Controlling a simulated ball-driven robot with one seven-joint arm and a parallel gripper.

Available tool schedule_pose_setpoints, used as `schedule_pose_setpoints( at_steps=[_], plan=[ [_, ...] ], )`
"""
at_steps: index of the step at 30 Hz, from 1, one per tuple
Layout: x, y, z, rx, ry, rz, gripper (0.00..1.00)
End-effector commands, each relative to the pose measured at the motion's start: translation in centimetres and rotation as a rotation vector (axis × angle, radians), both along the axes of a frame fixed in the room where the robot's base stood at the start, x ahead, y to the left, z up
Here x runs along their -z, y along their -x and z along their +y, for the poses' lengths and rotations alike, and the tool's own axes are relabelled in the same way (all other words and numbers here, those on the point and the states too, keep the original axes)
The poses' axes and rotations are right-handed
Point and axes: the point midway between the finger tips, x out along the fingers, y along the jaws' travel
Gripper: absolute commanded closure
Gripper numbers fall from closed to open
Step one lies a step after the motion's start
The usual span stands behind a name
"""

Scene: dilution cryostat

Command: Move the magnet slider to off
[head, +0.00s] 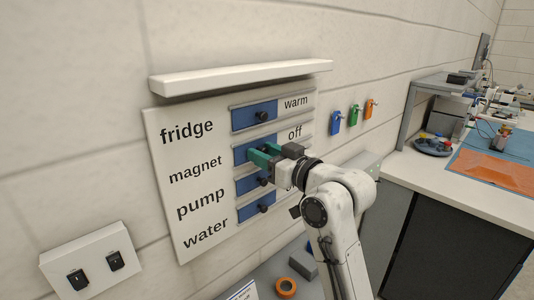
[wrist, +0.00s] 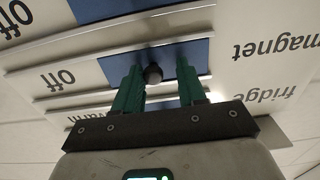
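The magnet slider is a blue plate (head: 241,152) in the second row of a white wall panel (head: 165,150). It sits nearer the word "magnet", with "off" uncovered to its right. In the wrist view, which is upside down, its blue plate (wrist: 190,50) carries a round black knob (wrist: 153,74). My gripper (head: 259,156), with green fingers, is at this row and hides the knob in the head view. In the wrist view the gripper (wrist: 158,88) is open, with one finger on each side of the knob. The left finger looks closer to it; contact cannot be told.
The fridge slider (head: 250,116) is above; the pump slider (head: 246,184) and water slider (head: 248,214) are below. A white shelf (head: 240,77) juts out above the panel. A switch box (head: 92,262) is lower left. Coloured tags (head: 353,116) hang on the right.

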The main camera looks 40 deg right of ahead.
Motion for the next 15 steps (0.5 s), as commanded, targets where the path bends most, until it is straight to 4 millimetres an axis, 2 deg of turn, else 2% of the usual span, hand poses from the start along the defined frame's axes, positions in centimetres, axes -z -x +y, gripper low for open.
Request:
schedule_pose_setpoints(
  at_steps=[10,15],
  plan=[
    [0.0,0.3,-0.2,0.003,0.0,-0.001,0.53],
    [0.2,2.3,-0.3,0.004,0.0,-0.001,0.53]
  ],
)
